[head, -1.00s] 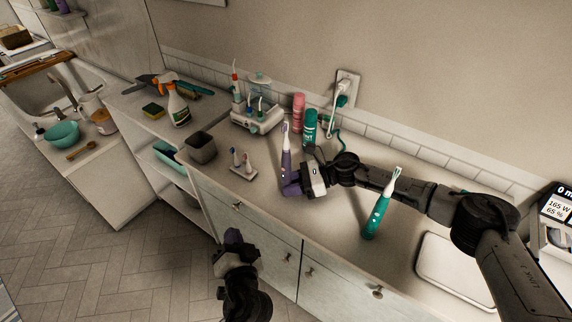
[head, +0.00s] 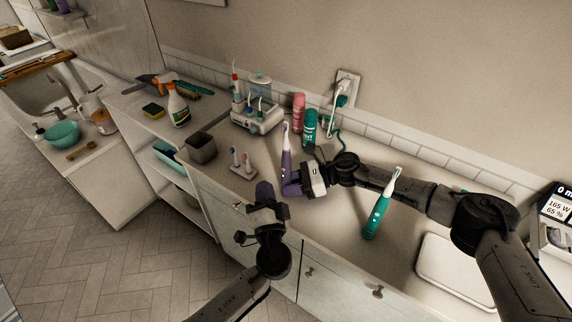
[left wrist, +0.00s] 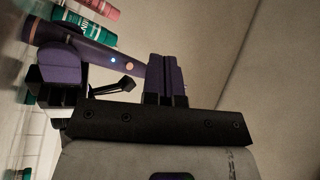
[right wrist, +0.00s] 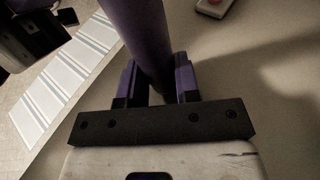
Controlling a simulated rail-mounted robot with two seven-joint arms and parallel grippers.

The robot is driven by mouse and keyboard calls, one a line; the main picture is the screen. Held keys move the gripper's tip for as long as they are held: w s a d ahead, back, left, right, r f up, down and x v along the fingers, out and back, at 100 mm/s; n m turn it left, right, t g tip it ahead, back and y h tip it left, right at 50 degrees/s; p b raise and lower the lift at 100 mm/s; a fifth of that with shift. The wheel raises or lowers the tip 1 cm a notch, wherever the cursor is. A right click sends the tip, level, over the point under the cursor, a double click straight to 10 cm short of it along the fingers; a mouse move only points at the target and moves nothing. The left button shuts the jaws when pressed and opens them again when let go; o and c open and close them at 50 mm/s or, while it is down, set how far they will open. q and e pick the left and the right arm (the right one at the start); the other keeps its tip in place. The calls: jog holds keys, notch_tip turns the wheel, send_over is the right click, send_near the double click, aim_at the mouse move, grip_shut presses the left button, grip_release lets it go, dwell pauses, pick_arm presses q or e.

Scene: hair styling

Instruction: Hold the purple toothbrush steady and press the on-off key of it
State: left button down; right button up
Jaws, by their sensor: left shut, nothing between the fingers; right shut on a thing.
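The purple toothbrush (head: 286,162) stands upright on the counter, bristles up. My right gripper (head: 291,189) is shut on its lower handle; the purple handle (right wrist: 140,35) also shows between the fingers (right wrist: 157,84) in the right wrist view. In the left wrist view the handle (left wrist: 90,50) lies sideways, with a lit blue dot and a copper-coloured round key (left wrist: 131,67) facing the camera side. My left gripper (head: 264,191) is shut and empty, in front of and left of the toothbrush. Its fingertips (left wrist: 165,62) appear apart from the handle.
A teal toothbrush (head: 377,215) stands to the right, near my right arm. A brush-head holder (head: 243,167), grey cup (head: 201,147), water flosser (head: 257,115) and pink and teal cans (head: 310,127) stand behind and left. A white tray (head: 455,270) lies at right.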

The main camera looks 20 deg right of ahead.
pick_arm(q)
jog(key=shift+w+d, duration=0.5)
jog(key=shift+d, duration=0.2)
jog(key=shift+w+d, duration=0.45)
jog(key=shift+d, duration=0.25)
jog(key=shift+w+d, duration=0.1)
jog(key=shift+d, duration=0.05)
dwell(1.1)
jog(key=shift+w+d, duration=0.15)
jog(key=shift+d, duration=0.1)
jog(key=shift+w+d, duration=0.15)
jog(key=shift+d, duration=0.05)
dwell(0.7)
jog(key=shift+a, duration=0.15)
jog(key=shift+s+a, duration=0.4)
jog(key=shift+a, duration=0.05)
jog(key=shift+s+a, duration=0.55)
jog(key=shift+a, duration=0.3)
jog(key=shift+s+a, duration=0.55)
jog(key=shift+a, duration=0.25)
jog(key=shift+s+a, duration=0.55)
jog(key=shift+a, duration=0.3)
